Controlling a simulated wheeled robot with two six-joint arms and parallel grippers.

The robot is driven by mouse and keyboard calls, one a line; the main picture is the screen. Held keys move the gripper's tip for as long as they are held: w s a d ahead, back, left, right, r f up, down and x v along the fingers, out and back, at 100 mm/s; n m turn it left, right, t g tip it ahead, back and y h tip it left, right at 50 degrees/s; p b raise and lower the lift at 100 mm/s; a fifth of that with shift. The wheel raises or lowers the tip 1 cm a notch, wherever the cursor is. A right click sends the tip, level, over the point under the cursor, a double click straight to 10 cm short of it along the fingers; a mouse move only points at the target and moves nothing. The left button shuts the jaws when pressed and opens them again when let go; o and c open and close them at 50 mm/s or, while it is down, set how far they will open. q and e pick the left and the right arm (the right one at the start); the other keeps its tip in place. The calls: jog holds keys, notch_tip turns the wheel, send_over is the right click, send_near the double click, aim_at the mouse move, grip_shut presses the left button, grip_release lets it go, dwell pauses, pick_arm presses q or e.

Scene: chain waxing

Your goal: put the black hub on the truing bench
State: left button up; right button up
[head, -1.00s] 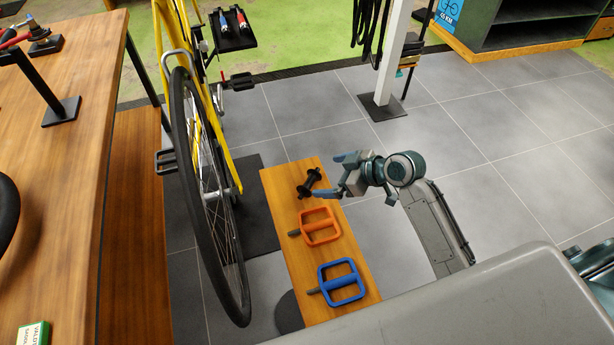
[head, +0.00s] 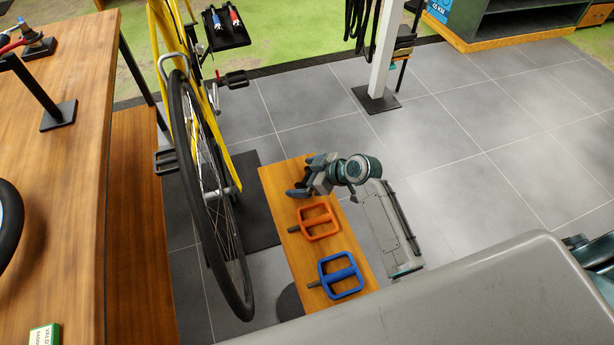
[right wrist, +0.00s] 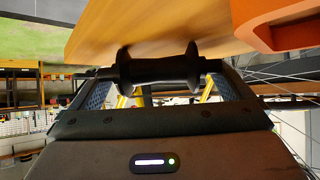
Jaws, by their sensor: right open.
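The black hub (right wrist: 160,70) shows in the right wrist view, lying against the wooden top of a small low bench (head: 275,189). My right gripper (head: 300,190) is open over the far end of that bench in the head view and hides the hub there. In the right wrist view the hub lies across the space between the two spread fingers; whether they touch it I cannot tell. A tall wooden bench (head: 75,185) with a black stand (head: 58,115) fills the left; I cannot tell if it is the truing bench. My left gripper is out of view.
An orange pedal (head: 318,222) and a blue pedal (head: 341,276) lie on the low bench near the gripper. A yellow bicycle's wheel (head: 245,290) stands between the two benches. A white post (head: 383,55) rises behind. Tiled floor (head: 480,170) at right is clear.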

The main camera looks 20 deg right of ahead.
jog(key=shift+w+a+f, duration=0.25)
jog(key=shift+a+f, duration=0.05)
jog(key=shift+c, duration=0.2)
jog(key=c, duration=0.7)
jog(key=shift+c, duration=0.7)
jog(key=shift+r, duration=0.15)
